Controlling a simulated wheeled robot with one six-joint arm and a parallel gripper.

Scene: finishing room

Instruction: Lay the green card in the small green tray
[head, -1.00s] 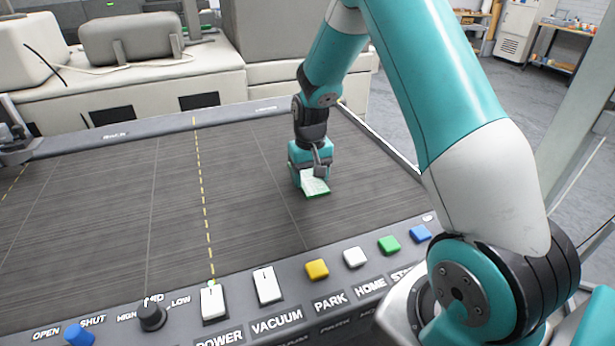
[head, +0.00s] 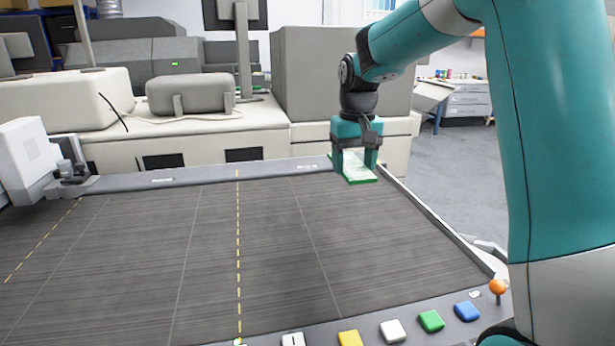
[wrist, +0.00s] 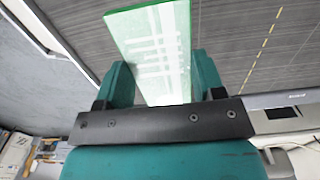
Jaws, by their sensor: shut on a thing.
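My gripper (head: 357,150) is shut on the green card (head: 361,177), a flat sheet with green edges and a pale, reflective face. It holds the card above the far right corner of the dark bed. In the wrist view the card (wrist: 155,50) sticks out between the two teal fingers (wrist: 160,85), with its near end hidden by the gripper. I do not see the small green tray in any view.
The dark bed (head: 190,265) of the machine is bare, with a raised rim. Coloured buttons (head: 431,321) and an orange knob (head: 497,288) line its front edge. A grey-white head (head: 28,160) stands at the left. Open floor (head: 455,190) lies to the right.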

